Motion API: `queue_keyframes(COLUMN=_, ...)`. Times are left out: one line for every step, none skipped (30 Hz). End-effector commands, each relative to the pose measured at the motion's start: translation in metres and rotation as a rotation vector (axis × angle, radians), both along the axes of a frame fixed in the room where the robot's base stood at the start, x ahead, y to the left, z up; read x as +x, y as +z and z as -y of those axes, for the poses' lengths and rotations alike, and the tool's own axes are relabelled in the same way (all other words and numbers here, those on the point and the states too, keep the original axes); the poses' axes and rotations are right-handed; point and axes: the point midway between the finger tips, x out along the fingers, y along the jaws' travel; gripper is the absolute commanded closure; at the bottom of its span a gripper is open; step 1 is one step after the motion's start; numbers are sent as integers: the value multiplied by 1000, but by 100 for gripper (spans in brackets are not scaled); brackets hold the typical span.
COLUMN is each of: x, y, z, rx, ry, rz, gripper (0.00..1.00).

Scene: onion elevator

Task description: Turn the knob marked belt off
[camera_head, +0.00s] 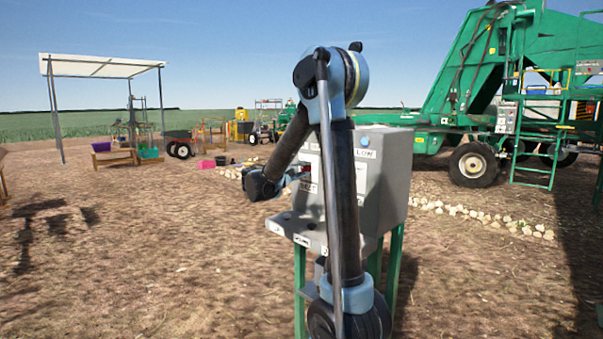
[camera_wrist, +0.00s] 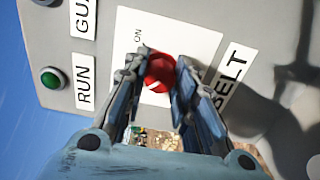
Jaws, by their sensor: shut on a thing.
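The grey control box (camera_head: 385,175) stands on green legs in the middle of the head view, partly behind my arm. In the wrist view a red knob (camera_wrist: 159,72) sits on a white plate (camera_wrist: 202,42) with the word ON, beside a label (camera_wrist: 232,78) reading BELT. My gripper (camera_wrist: 160,80) is shut on the red knob, one finger on each side of it. The knob's pointer direction cannot be made out.
A green lamp (camera_wrist: 51,77) is beside a RUN label (camera_wrist: 86,81) on the panel. A grey shelf (camera_head: 305,232) juts out below the panel. A large green machine (camera_head: 480,90) stands at the right behind a line of pale stones (camera_head: 470,211). Open dirt lies at the left.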

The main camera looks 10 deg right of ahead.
Motion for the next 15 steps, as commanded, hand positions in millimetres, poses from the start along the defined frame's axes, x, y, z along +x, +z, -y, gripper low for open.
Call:
queue_keyframes(x=0, y=-2, z=-1, rx=3, ry=3, rz=-5, gripper=99)
queue_keyframes(x=0, y=-2, z=-1, rx=3, ry=3, rz=-5, gripper=99)
queue_keyframes(x=0, y=-2, z=-1, rx=2, ry=3, rz=-5, gripper=99)
queue_keyframes(x=0, y=-2, z=-1, rx=2, ry=3, rz=-5, gripper=99)
queue_keyframes(x=0, y=-2, z=-1, rx=2, ry=3, rz=-5, gripper=99)
queue_keyframes(x=0, y=-2, z=-1, rx=3, ry=3, rz=-5, gripper=99)
queue_keyframes(x=0, y=-2, z=-1, rx=4, ry=3, rz=-5, gripper=99)
queue_keyframes(x=0, y=-2, z=-1, rx=4, ry=3, rz=-5, gripper=99)
queue_keyframes(x=0, y=-2, z=-1, rx=4, ry=2, rz=-5, gripper=99)
queue_keyframes(x=0, y=-2, z=-1, rx=4, ry=2, rz=-5, gripper=99)
queue_keyframes(x=0, y=-2, z=-1, rx=4, ry=2, rz=-5, gripper=99)
queue_keyframes(x=0, y=-2, z=-1, rx=4, ry=2, rz=-5, gripper=66)
queue_keyframes(x=0, y=-2, z=-1, rx=3, ry=2, rz=-5, gripper=59)
queue_keyframes(x=0, y=-2, z=-1, rx=3, ry=2, rz=-5, gripper=54)
queue_keyframes(x=0, y=-2, z=-1, rx=2, ry=2, rz=-4, gripper=54)
